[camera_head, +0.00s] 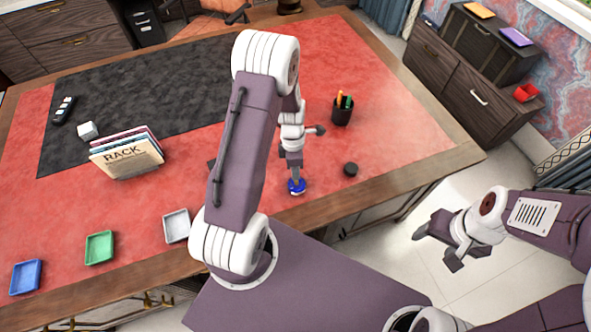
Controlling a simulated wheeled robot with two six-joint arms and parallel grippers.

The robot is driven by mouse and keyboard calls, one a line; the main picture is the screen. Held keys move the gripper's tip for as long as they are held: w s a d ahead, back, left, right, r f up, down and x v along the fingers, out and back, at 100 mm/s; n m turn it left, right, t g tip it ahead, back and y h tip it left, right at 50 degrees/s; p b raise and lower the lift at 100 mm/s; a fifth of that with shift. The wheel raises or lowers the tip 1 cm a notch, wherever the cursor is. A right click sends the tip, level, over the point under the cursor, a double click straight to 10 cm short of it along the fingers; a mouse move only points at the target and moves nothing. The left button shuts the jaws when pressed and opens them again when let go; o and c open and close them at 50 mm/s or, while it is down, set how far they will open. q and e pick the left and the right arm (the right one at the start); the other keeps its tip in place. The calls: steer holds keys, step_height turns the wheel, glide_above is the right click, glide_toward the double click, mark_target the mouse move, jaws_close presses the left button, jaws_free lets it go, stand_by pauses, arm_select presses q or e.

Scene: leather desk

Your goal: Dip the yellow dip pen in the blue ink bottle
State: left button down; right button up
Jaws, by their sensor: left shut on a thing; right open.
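The blue ink bottle (297,188), a small blue thing with some white, is near the front edge of the desk. My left gripper (296,178) points down on it from above and is shut on it; the fingers cover its upper part. I cannot tell whether it touches the desk. A yellow-orange pen (340,96), probably the yellow dip pen, stands in a black pen cup (342,112) with a green one, apart from both grippers. My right gripper (436,247) is open and empty, over the floor right of the desk.
A small black round thing (350,169) lies right of the bottle. White (176,226), green (99,248) and blue (25,277) trays line the front left.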

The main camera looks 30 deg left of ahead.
arm_select(q)
step_height(320, 180, up, 7)
steer(key=p, duration=0.7)
steer(key=shift+r, duration=0.1)
steer(key=shift+d+f, duration=0.1)
steer(key=shift+f, duration=0.1)
stand_by(0.3)
steer(key=w+d+r+m+b, duration=0.2)
steer(key=w+d+m+b, duration=0.1)
steer(key=d, duration=0.1)
steer(key=s+r+m, duration=0.1)
steer(key=m, duration=0.6)
steer(key=s+r+m+y+b, duration=0.1)
steer(key=m, duration=0.6)
steer(key=s+r+m+y, duration=0.1)
steer(key=r+m, duration=0.1)
steer(key=m, duration=0.5)
steer(key=shift+s+d+r, duration=0.1)
steer(key=shift+s+d, duration=0.2)
